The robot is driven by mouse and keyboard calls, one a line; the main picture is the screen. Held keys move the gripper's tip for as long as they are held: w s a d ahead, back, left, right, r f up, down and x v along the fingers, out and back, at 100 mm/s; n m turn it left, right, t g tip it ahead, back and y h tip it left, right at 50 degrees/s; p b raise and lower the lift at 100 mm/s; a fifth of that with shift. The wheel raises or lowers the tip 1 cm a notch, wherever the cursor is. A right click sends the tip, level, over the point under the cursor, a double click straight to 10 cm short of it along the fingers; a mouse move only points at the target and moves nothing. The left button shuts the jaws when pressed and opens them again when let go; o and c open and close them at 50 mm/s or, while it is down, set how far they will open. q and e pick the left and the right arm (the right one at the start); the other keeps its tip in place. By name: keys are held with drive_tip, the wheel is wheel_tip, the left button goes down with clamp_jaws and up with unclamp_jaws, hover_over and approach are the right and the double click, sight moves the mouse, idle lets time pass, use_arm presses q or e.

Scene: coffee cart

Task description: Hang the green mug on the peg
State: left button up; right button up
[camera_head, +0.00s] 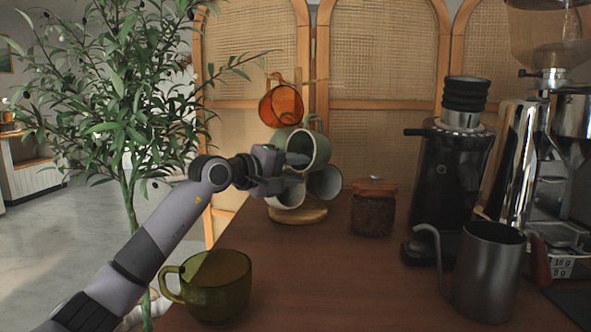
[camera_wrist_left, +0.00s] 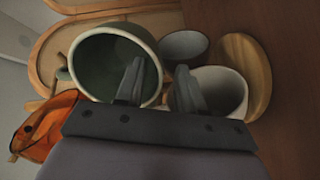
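A sage-green mug (camera_head: 318,150) is on the mug stand, tilted, with its handle up by a peg; whether the handle is fully around the peg is unclear. In the left wrist view its dark green inside (camera_wrist_left: 105,65) faces me. My left gripper (camera_head: 277,174) is at its near side. Its fingers are apart, with the mug's rim appearing between them in the wrist view; contact cannot be told. A clear olive-green glass mug (camera_head: 225,285) stands upright on the table at front left, apart from the gripper. My right gripper is not in view.
An orange glass mug (camera_head: 281,106) hangs at the top of the stand. Pale mugs (camera_head: 327,182) hang low, close to my left gripper. The stand's round wooden base (camera_head: 298,215), a jar (camera_head: 373,210), a grinder (camera_head: 445,175) and a grey pitcher (camera_head: 488,275) stand rightward. The table's middle front is clear.

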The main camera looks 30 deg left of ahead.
use_arm(q)
drive_tip(key=v, duration=0.7)
drive_tip(key=shift+b, duration=0.35)
